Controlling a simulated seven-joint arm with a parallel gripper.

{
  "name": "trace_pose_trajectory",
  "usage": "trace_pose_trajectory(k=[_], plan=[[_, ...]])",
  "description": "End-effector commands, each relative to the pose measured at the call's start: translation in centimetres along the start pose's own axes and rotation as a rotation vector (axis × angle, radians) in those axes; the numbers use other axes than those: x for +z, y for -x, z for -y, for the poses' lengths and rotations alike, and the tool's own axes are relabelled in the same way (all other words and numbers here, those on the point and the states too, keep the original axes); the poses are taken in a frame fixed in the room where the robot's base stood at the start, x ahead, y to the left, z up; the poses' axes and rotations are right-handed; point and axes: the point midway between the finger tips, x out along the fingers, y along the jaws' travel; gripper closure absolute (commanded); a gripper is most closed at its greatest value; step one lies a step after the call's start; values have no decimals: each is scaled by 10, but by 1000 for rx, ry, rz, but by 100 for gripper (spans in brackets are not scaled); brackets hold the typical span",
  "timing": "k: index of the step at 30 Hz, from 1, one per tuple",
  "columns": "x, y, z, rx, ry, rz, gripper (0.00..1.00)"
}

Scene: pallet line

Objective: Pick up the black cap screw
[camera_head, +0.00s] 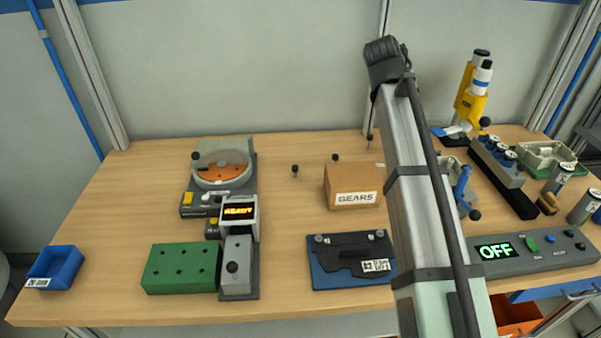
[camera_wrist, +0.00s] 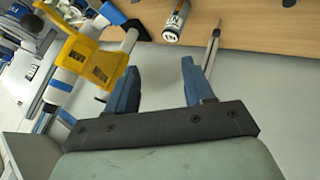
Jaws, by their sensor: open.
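Two small black pieces that look like cap screws stand on the wooden table in the head view. One black screw (camera_head: 295,170) is left of the cardboard box, and another black screw (camera_head: 336,157) is just behind it. I cannot tell their exact type at this size. My gripper (camera_wrist: 160,66) shows in the wrist view with its two blue fingers apart and nothing between them. In the head view my arm hides the gripper, so its distance from the screws cannot be told.
The GEARS box (camera_head: 353,184) stands near the screws. A turntable device (camera_head: 222,170), a green block with holes (camera_head: 180,268), a blue fixture (camera_head: 320,276) and a blue bin (camera_head: 55,267) are at left and front. A yellow microscope-like device (camera_head: 470,98) stands at back right.

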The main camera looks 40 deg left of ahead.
Motion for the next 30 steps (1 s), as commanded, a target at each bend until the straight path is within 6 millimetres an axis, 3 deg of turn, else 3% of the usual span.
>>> trace_pose_trajectory(k=[1,3,6,9,12,17,30], plan=[[1,1,48,-90,34,6,48],[5,4,106,-214,73,18,48],[15,13,180,-372,121,37,48],[26,24,235,-494,159,54,48],[35,33,270,-576,183,68,48],[41,36,295,-630,197,78,48],[50,-17,332,-631,197,78,48]])
